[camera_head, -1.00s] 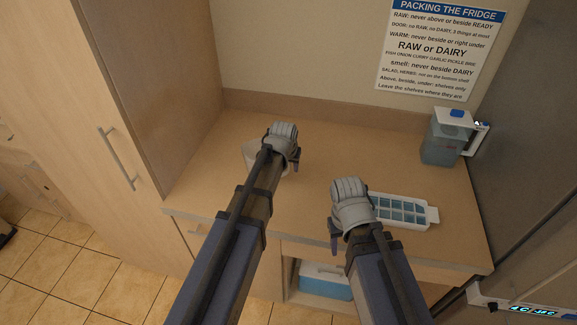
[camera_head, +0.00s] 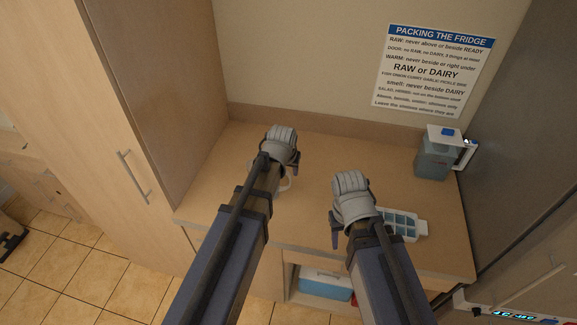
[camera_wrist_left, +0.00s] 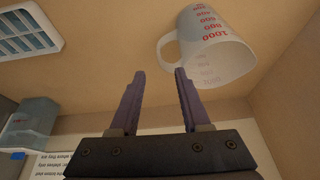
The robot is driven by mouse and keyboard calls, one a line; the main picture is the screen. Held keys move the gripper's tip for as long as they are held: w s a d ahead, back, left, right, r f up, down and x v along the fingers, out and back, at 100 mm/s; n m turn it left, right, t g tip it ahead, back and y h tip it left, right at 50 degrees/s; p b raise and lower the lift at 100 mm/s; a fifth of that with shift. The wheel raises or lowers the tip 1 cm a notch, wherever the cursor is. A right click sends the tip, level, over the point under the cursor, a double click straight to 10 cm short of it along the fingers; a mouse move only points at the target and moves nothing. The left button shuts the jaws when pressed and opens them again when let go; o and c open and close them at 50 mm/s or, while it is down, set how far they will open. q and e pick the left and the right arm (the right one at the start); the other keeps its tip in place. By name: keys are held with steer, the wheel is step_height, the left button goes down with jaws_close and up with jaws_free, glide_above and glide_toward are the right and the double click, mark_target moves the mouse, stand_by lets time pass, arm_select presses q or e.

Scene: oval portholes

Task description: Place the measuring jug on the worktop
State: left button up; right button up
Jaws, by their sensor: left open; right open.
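The measuring jug (camera_wrist_left: 215,48), white with red numbers and a handle, stands on the worktop (camera_head: 330,150) at its left part. My left gripper (camera_head: 281,140) is open and empty. In the left wrist view its fingers (camera_wrist_left: 160,82) are apart, and the jug is beyond the right finger, handle towards it, not between them. My right gripper (camera_head: 350,190) is over the front of the worktop, its fingertips hard to make out; nothing shows in it.
A white tray with blue compartments (camera_head: 404,224) lies by my right gripper. A lidded water pitcher (camera_head: 434,157) stands at the back right. A tall cabinet (camera_head: 165,90) bounds the left, a grey panel (camera_head: 515,140) the right. A blue-and-white box (camera_head: 325,284) sits below the worktop.

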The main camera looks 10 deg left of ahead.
arm_select(q)
steer(key=s+d+m+g, duration=0.1)
steer(key=s+d+g, duration=0.1)
steer(key=s, duration=0.8)
steer(key=s+d+f+m+g+y, duration=0.1)
steer(key=s+d, duration=0.4)
steer(key=s, duration=0.6)
steer(key=shift+d+m+g, duration=0.25)
steer(key=shift+m+g, duration=0.25)
steer(key=shift+g, duration=0.5)
steer(key=shift+w+f, duration=0.1)
